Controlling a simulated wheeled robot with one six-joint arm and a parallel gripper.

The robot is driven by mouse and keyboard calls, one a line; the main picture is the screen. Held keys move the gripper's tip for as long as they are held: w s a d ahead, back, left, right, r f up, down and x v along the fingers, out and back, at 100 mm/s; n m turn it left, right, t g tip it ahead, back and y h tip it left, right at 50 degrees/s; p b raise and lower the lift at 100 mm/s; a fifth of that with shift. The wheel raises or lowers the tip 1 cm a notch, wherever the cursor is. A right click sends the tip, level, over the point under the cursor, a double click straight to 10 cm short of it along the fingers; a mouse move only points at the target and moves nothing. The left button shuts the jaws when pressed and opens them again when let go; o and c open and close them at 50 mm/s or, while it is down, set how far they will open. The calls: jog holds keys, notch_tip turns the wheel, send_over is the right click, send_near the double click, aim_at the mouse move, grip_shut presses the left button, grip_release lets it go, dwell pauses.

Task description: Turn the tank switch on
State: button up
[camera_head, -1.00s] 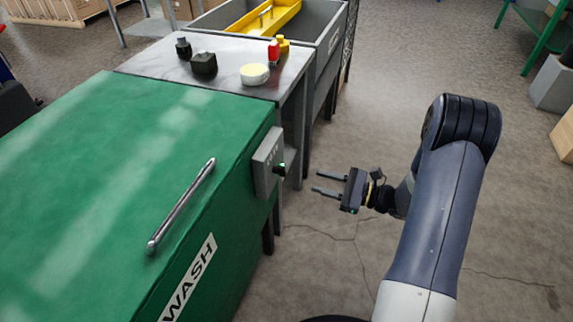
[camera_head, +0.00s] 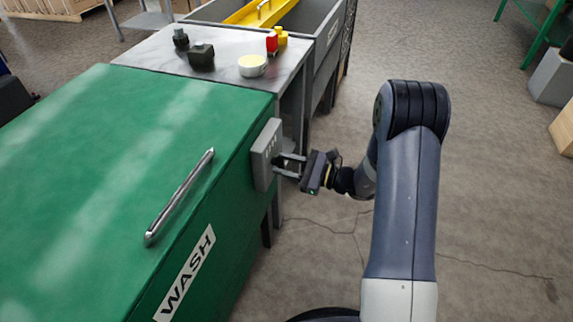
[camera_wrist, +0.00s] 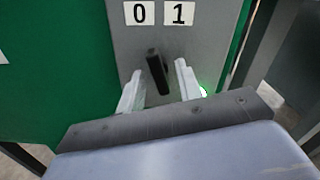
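The green wash tank (camera_head: 110,150) carries a grey switch box (camera_head: 265,153) on its right side. In the wrist view the grey switch plate (camera_wrist: 207,50) shows labels 0 on the left and 1 on the right. The black switch lever (camera_wrist: 157,73) stands below the labels, its top tilted slightly left toward the 0. My gripper (camera_wrist: 160,85) is open, one finger on each side of the lever, with a gap visible on both sides. In the head view my gripper (camera_head: 284,165) is at the box face, and the lever is mostly hidden by it.
A metal bar handle (camera_head: 180,197) lies on the tank lid. Behind the tank, a grey table (camera_head: 225,72) bears a pale yellow cup (camera_head: 252,66), a red-and-yellow item (camera_head: 276,41) and dark blocks. The floor to the right is open.

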grip_shut()
jog(key=shift+m+p, duration=0.3)
jog(key=m+p, duration=0.2)
jog(key=m, duration=0.1)
jog(key=shift+r+m, duration=0.1)
jog(key=shift+m, duration=0.3)
jog(key=m+p, duration=0.2)
jog(key=m, duration=0.2)
jog(key=shift+s+m+p, duration=0.15)
jog(key=shift+m+p, duration=0.2)
jog(key=shift+m, duration=0.05)
dwell(0.4)
grip_release()
